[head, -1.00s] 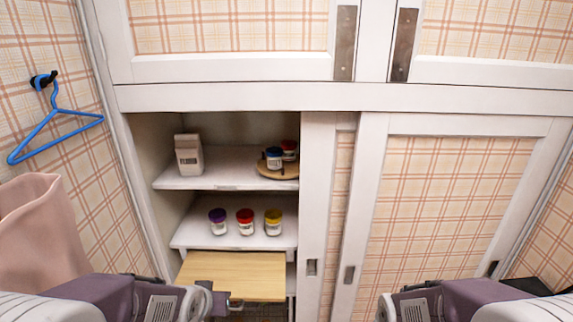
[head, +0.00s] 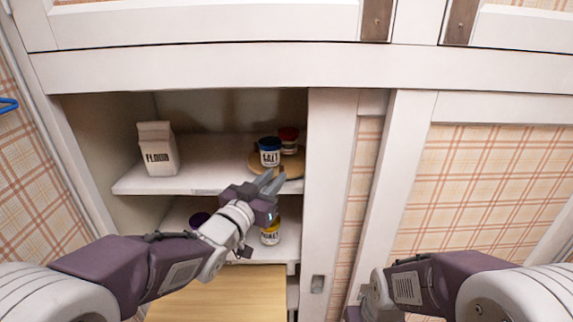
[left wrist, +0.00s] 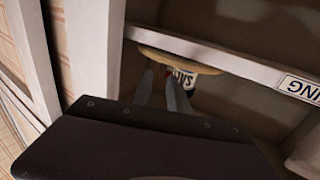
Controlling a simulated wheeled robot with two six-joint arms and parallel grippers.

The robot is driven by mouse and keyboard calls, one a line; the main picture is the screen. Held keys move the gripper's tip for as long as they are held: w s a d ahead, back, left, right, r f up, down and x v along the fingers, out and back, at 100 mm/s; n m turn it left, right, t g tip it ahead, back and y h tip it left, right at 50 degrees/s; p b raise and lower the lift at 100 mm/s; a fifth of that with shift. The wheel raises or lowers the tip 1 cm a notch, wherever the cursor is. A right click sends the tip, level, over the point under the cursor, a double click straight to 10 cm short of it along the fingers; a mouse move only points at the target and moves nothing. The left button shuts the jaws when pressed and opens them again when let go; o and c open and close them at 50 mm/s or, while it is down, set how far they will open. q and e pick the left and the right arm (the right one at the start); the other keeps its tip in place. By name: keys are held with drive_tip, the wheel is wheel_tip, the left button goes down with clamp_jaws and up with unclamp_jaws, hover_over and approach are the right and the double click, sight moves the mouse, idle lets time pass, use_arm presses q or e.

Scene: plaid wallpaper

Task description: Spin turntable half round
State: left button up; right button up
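The turntable (head: 294,166) is a round wooden disc on the upper open shelf, at its right end by the door frame. A blue-lidded salt jar (head: 270,152) and a red-lidded jar (head: 289,140) stand on it. My left gripper (head: 274,180) is open, its fingers apart at the turntable's front edge; contact cannot be told. In the left wrist view the fingers (left wrist: 162,92) point at the turntable's rim (left wrist: 165,56), with the salt jar (left wrist: 184,78) beyond.
A flour carton (head: 157,148) stands on the upper shelf at left. Below are a yellow-lidded jar (head: 270,232) and a purple-lidded jar (head: 199,219), partly hidden by my left arm. A wooden board (head: 225,297) juts out underneath. A sliding door frame (head: 328,190) borders the right.

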sight(287, 170)
use_arm(q)
drive_tip(key=x, duration=0.4)
drive_tip(key=p+x, duration=0.1)
drive_tip(key=x, duration=0.3)
drive_tip(key=shift+w+a+f, duration=0.1)
drive_tip(key=shift+f, duration=0.1)
drive_tip(key=shift+w+f, duration=0.1)
drive_tip(key=shift+w, duration=0.2)
clamp_jaws()
idle(0.6)
